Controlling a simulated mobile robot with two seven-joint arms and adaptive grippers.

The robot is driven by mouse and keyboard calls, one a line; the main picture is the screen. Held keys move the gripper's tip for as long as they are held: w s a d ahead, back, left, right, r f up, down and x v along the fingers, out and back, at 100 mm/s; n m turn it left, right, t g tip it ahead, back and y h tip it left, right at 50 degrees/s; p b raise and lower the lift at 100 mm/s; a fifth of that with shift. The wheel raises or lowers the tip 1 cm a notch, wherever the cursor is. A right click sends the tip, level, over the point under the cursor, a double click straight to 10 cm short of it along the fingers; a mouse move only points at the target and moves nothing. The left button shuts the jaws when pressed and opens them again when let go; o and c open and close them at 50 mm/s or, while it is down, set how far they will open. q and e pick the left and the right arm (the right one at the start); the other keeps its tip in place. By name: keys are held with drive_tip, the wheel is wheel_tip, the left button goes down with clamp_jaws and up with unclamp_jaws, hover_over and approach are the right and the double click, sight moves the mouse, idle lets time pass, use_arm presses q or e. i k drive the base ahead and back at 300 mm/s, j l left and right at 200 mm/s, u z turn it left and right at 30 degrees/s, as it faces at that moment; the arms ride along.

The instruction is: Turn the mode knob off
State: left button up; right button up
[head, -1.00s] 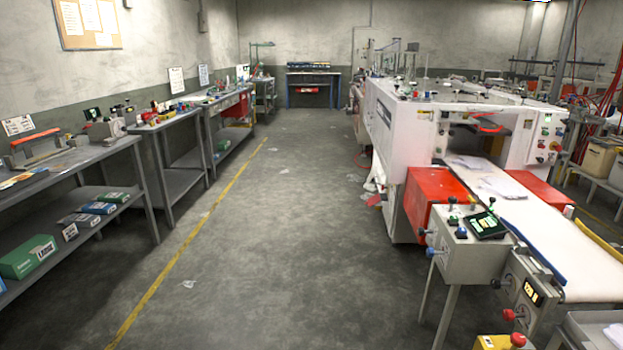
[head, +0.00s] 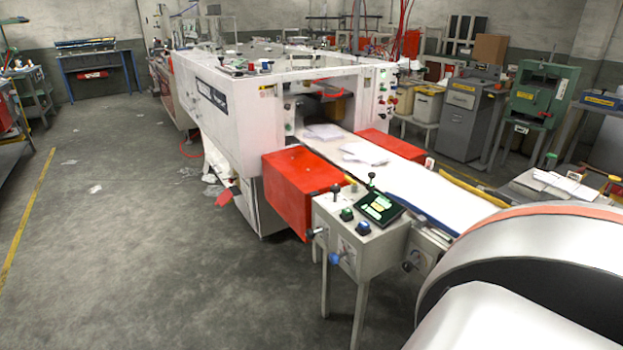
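A grey control box (head: 365,240) on legs stands in front of the white machine. Its front face carries a blue knob (head: 335,259), with a black knob (head: 312,233) at its left corner. Another dark knob (head: 408,266) sits to the right, beside the conveyor. On top are a green button (head: 346,214), a blue button (head: 363,228), black ball-topped levers (head: 370,177) and a lit screen (head: 379,207). I cannot tell which is the mode knob; labels are too small to read. Neither gripper is in view. A large white arm link of mine covers the lower right.
The white machine (head: 235,105) with red side boxes (head: 297,187) and a conveyor bearing papers (head: 365,152) stands behind the control box. A green machine (head: 540,95) and grey cabinet (head: 468,115) are at the right.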

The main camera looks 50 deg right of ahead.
sight(335, 189)
drive_tip(key=i, duration=1.45)
drive_tip(key=i+j+z, duration=0.1)
drive_tip(key=i+z, duration=0.15)
drive_tip(key=i, duration=0.3)
drive_tip(key=i+j+z, duration=0.25)
drive_tip(key=i, duration=0.3)
drive_tip(key=z, duration=1.6)
